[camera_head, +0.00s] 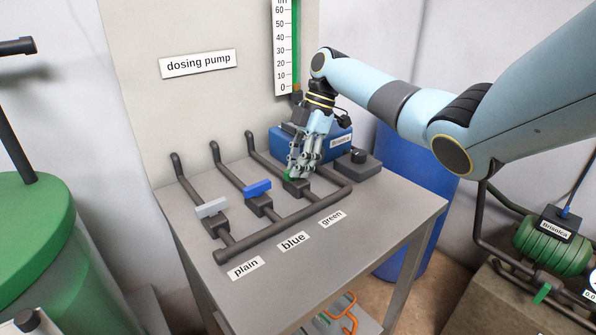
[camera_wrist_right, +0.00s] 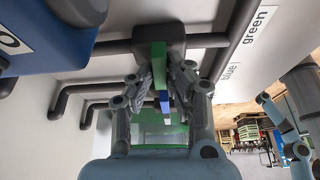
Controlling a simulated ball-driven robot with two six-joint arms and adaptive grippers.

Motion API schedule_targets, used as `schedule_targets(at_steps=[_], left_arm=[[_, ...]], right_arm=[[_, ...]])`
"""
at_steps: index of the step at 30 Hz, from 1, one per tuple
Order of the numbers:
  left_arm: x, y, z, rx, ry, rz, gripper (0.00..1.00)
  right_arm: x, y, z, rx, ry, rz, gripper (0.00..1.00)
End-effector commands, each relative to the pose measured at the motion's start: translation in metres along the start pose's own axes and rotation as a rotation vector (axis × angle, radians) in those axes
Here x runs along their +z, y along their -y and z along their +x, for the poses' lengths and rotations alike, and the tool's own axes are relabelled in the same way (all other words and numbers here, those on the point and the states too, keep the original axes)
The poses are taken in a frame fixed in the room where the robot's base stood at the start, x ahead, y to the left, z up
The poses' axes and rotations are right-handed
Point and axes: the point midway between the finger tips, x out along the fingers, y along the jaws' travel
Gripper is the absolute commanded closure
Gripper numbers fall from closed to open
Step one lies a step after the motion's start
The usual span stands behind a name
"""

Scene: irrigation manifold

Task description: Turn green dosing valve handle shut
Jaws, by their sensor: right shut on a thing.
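The green dosing valve handle (camera_head: 287,176) sits on the rightmost of three dark pipe branches, above the "green" label (camera_head: 332,219). My right gripper (camera_head: 297,171) reaches down over it and hides most of it. In the right wrist view the green handle (camera_wrist_right: 159,62) stands between the two fingers of the right gripper (camera_wrist_right: 158,80), which are shut on it. How far the handle is turned is hard to tell. My left gripper is not in view.
The blue handle (camera_head: 257,188) and grey handle (camera_head: 211,208) lie across their pipes to the left. A blue pump (camera_head: 283,143) and a small grey box with a black knob (camera_head: 358,160) stand close behind and right. The table's front right is clear.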

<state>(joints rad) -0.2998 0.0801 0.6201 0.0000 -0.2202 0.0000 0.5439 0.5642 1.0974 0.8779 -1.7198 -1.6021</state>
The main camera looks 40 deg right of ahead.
Motion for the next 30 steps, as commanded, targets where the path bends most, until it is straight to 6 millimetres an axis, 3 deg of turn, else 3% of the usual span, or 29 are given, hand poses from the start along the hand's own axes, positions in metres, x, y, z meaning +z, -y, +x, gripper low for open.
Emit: schedule_targets(at_steps=[20,21,26,30], left_arm=[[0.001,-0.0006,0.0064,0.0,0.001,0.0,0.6],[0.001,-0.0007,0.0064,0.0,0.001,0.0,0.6],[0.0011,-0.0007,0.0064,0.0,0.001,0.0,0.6],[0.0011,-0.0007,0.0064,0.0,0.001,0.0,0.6]], right_arm=[[-0.0001,-0.001,-0.001,-0.023,0.002,-0.064,1.0],[-0.0001,-0.001,-0.001,-0.023,0.002,-0.064,0.84],[0.0,-0.0008,-0.0007,-0.023,0.002,-0.063,0.64],[0.0,-0.0006,-0.0004,-0.024,0.001,-0.062,0.63]])
